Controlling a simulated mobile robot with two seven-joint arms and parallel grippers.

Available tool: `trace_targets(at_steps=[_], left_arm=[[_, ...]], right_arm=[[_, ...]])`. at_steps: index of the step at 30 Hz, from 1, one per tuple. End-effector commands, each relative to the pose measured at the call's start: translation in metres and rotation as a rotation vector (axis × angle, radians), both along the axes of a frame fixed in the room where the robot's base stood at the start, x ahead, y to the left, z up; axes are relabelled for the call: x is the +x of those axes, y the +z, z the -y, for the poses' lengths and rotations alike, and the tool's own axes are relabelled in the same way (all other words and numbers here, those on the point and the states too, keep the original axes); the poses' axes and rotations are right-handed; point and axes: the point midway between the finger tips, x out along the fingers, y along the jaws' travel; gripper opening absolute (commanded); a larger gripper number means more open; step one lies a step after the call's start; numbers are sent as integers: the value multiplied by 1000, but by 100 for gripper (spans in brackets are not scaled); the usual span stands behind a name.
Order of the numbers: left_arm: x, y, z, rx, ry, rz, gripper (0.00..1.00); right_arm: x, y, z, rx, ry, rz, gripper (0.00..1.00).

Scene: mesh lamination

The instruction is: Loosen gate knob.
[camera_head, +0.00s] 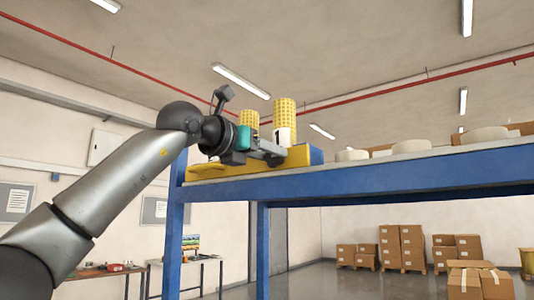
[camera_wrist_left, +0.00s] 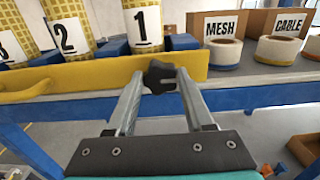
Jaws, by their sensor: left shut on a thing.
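The gate is a long yellow bar (camera_wrist_left: 100,73) along the front edge of the blue shelf; it also shows in the head view (camera_head: 213,169). The gate knob (camera_wrist_left: 157,76) is black and lobed, and sits on the front face of the bar near its right part. My left gripper (camera_wrist_left: 162,84) has its two fingers closed around the knob from the front, one on each side. My right gripper is in neither view.
Yellow mesh rolls with numbered labels, such as roll 1 (camera_wrist_left: 146,28) and roll 2 (camera_wrist_left: 72,35), stand behind the gate. To the right, white rolls (camera_wrist_left: 222,53) sit before boxes labelled MESH and CABLE. Stacked cartons (camera_head: 401,246) stand on the floor far behind.

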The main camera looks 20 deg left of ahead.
Motion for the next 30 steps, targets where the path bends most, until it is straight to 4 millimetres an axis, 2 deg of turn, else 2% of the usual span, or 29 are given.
trace_targets(at_steps=[11, 30], left_arm=[[0, 0, -1, -96, 1, -33, 0], [0, -1, -3, -633, 1, -226, 0]], right_arm=[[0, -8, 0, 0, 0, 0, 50], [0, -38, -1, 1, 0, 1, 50]])
